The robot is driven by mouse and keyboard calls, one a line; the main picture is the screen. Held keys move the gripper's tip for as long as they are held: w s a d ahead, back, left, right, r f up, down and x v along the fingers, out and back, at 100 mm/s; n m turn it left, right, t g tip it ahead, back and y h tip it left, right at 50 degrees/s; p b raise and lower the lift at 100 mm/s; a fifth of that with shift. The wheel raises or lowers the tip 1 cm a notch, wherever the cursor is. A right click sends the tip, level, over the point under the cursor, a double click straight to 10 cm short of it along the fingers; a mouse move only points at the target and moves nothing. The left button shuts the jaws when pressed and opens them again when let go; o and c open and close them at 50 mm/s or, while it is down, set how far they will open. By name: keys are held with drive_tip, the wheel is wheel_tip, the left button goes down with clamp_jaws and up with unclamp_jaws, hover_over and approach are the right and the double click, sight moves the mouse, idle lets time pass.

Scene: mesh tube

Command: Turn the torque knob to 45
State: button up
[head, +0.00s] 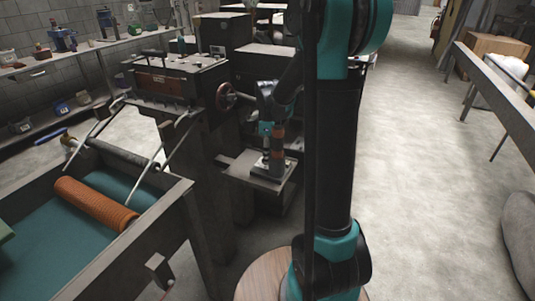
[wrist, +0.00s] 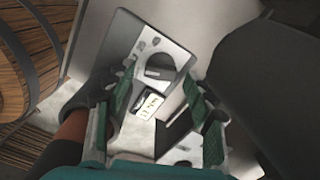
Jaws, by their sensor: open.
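In the wrist view my gripper (wrist: 162,84) points down with its green-padded fingers spread apart. A flat grey plate (wrist: 130,25) lies below the fingertips. A light metal piece (wrist: 148,43) with a dark round area (wrist: 160,66) shows between the fingers; I cannot tell whether this round area is the torque knob. A small white label (wrist: 150,108) with dark marks lies nearer the palm. In the head view my gripper (head: 272,165) is low over a small grey shelf (head: 240,176), and its fingers and whatever lies under them are too small to make out.
A machine with a handwheel (head: 226,96) stands left of my arm. A bin with an orange roller (head: 95,203) is at the lower left. A wooden barrel (wrist: 30,60) shows in the wrist view.

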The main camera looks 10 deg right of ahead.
drive_tip(key=c, duration=1.1)
drive_tip(key=shift+m, duration=1.5)
drive_tip(key=o, duration=1.1)
drive_tip(key=shift+r, duration=0.1)
wheel_tip(320, 180, up, 12)
